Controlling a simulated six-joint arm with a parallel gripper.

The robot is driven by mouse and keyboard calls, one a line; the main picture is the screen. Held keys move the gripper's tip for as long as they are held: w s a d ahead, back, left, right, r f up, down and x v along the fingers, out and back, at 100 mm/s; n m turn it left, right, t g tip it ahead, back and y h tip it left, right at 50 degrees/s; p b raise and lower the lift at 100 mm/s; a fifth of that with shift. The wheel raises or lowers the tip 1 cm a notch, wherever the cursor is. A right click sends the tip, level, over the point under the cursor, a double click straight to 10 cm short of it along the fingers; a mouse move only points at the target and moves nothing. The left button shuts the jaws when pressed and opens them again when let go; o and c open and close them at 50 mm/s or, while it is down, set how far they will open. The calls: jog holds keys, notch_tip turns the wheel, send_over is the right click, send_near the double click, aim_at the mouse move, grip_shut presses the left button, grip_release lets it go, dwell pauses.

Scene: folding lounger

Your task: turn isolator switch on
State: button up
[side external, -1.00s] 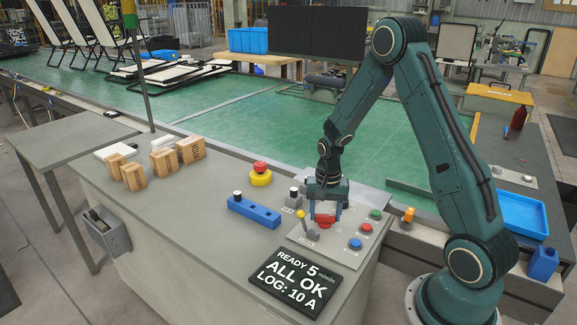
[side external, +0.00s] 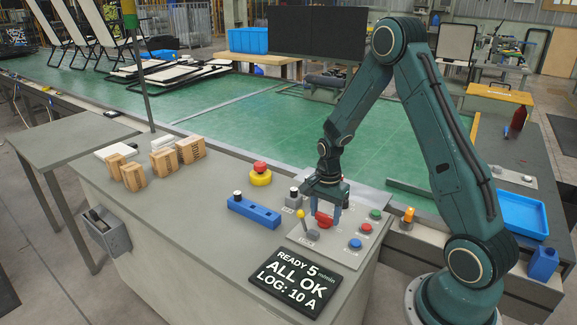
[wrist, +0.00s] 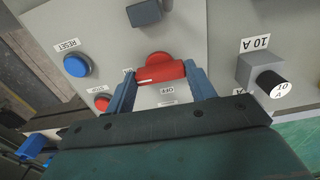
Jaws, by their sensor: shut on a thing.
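The isolator switch is a red rotary handle (side external: 324,219) on the grey control panel (side external: 345,252). It shows in the wrist view (wrist: 160,72) as a red bar on a round red base. My gripper (side external: 327,210) points down over the panel with one blue finger at each end of the handle. In the wrist view my gripper (wrist: 163,80) is shut on the handle. An OFF label (wrist: 168,90) lies just beside the handle. Another small label is partly hidden by the left finger.
A 10 A knob (wrist: 270,85) is nearby. A display (side external: 297,282) reading "ALL OK" and a blue block (side external: 253,211) flank the panel.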

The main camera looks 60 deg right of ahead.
aim_at(325, 215)
jog(key=shift+d+r, duration=0.1)
jog(key=o, duration=1)
notch_tip(325, 215, up, 14)
jog(key=shift+f, duration=0.15)
dwell(0.5)
